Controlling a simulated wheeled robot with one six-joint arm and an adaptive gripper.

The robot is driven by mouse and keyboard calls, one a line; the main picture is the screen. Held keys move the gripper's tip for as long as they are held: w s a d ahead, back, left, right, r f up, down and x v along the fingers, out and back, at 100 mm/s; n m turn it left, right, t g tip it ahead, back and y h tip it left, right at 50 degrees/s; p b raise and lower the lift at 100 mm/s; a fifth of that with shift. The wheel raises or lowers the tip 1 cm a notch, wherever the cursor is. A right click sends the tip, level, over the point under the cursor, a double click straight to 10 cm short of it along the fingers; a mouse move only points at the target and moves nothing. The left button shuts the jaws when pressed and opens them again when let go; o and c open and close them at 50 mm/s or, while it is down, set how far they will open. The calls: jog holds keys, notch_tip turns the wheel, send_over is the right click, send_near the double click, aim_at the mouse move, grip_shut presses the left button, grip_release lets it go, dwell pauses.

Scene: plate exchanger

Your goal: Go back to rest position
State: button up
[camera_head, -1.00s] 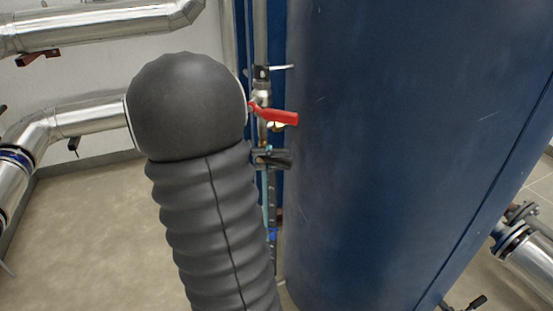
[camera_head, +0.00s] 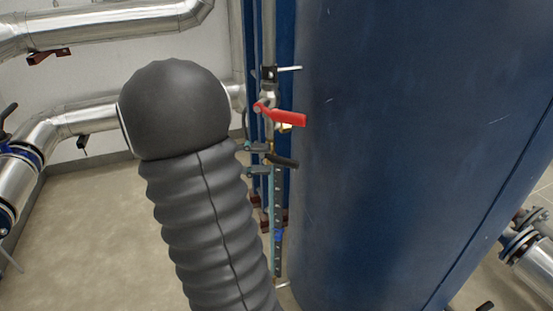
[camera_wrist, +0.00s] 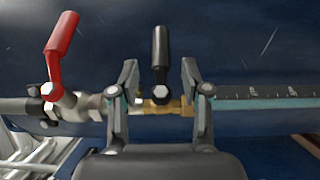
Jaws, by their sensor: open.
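My gripper (camera_wrist: 159,68) is open in the wrist view, with one finger on each side of a small valve with a black handle (camera_wrist: 160,50). The handle stands upright in that view and shows in the gap, apart from both fingers. In the head view my gripper's fingers (camera_head: 260,158) reach out from behind my dark ribbed arm, just left of the black handle (camera_head: 284,160). Nothing is held. The rest of the gripper is hidden by my arm in the head view.
A red valve handle (camera_head: 287,118) sits above the black one, also left in the wrist view (camera_wrist: 62,45). A large blue tank (camera_head: 390,150) stands close on the right. Silver pipes (camera_head: 105,25) run along the left wall. Floor (camera_head: 100,220) at left is clear.

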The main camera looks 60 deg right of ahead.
jog(key=shift+v, duration=0.75)
jog(key=a+f+n+t+y, duration=0.2)
jog(key=a+n+t+y, duration=0.2)
jog(key=a+t, duration=0.6)
jog(key=a+f+n+t+y, duration=0.3)
jog(key=a+t, duration=0.8)
jog(key=a, duration=0.9)
jog(key=n+y, duration=0.2)
jog(key=n, duration=0.2)
jog(key=shift+a+n, duration=0.2)
jog(key=shift+n, duration=0.2)
jog(key=shift+d, duration=0.1)
jog(key=shift+c, duration=0.5)
